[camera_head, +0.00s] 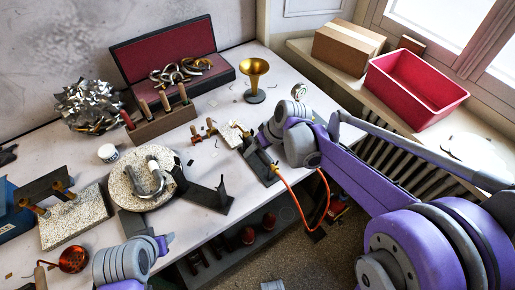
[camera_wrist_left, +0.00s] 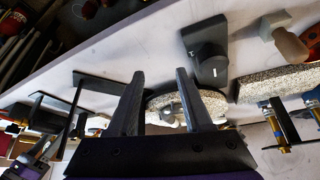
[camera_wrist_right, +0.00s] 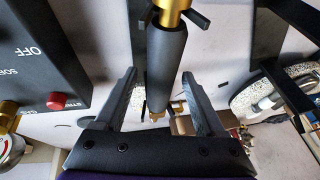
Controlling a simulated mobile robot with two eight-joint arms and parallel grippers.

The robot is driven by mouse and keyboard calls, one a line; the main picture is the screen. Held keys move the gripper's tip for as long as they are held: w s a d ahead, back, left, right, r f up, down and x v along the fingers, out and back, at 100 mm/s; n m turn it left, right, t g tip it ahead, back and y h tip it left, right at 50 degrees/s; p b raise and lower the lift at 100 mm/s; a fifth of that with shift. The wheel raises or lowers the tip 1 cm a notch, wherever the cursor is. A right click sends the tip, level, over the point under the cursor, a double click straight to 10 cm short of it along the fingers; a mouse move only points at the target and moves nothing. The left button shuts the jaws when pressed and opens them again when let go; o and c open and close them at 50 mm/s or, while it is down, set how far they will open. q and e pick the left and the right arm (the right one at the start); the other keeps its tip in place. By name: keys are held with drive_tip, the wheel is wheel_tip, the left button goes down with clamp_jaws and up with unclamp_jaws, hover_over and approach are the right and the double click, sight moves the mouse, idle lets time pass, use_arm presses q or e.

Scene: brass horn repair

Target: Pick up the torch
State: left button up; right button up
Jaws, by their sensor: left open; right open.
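The torch (camera_wrist_right: 167,60) has a dark grey cylindrical grip with brass fittings. In the right wrist view it lies between the two fingers of my right gripper (camera_wrist_right: 160,72), which is open with a gap showing on both sides. In the head view the right gripper is at the table's right end beside a dark block with an orange hose (camera_head: 290,190); the torch itself is hard to make out there. My left gripper (camera_wrist_left: 160,73) is open and empty, over the front of the table by the round stone-like disc (camera_wrist_left: 195,104).
A dark control box (camera_wrist_right: 40,60) marked OFF with a red button stands close left of the torch. A brass funnel-like bell (camera_head: 255,78), a wooden tool rack (camera_head: 165,122) and a red-lined case (camera_head: 170,50) stand farther back. A red bin (camera_head: 415,88) is on the sill.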

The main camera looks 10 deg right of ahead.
drive_tip(key=shift+f, duration=0.2)
idle(0.5)
drive_tip(key=shift+c, duration=0.4)
clamp_jaws()
